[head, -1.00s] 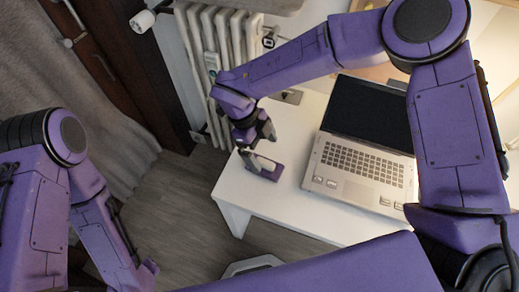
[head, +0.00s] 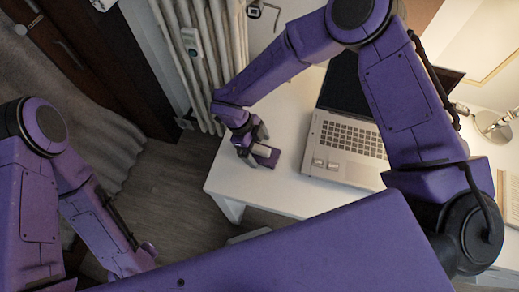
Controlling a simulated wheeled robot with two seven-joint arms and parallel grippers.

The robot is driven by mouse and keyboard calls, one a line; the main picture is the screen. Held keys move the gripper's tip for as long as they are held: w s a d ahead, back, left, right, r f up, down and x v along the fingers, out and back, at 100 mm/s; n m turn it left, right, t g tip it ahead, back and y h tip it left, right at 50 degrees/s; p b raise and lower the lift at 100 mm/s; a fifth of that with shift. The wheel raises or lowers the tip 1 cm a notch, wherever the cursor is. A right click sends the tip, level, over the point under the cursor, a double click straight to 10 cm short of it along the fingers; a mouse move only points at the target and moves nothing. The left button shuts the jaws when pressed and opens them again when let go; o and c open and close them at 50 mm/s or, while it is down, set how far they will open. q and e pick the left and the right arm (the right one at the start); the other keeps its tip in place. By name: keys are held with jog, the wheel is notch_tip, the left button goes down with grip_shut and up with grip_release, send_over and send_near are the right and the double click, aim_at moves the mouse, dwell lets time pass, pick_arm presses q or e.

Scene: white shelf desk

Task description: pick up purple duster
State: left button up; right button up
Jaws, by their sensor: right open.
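The purple duster (head: 270,157), a small block with a pale part, lies on the white desk (head: 290,196) near its left end, left of the laptop. My right gripper (head: 251,147) is at the duster's left part, pointing down, with its jaws open. The fingers hide part of the duster, and I cannot tell whether they touch it. My left arm hangs at the lower left, away from the desk. The end of it (head: 147,250) is small and partly hidden, so its jaws cannot be made out.
An open silver laptop (head: 345,150) stands on the desk just right of the duster. A white radiator (head: 205,60) is behind the desk's left end. A lamp (head: 490,122) is at the far right. The desk front between duster and laptop is clear.

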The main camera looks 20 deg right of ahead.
jog(key=shift+x, duration=0.85)
jog(key=c, duration=1.1)
jog(key=shift+c, duration=0.2)
jog(key=shift+w+r, duration=0.1)
jog(key=shift+r, duration=0.05)
jog(key=shift+r, duration=0.25)
notch_tip(320, 180, up, 3)
jog(key=shift+f, duration=0.1)
jog(key=s+a+r+b, duration=0.2)
jog(key=s+r, duration=0.7)
jog(key=s, duration=0.5)
jog(key=shift+r+b, duration=0.25)
jog(key=shift+b, duration=0.3)
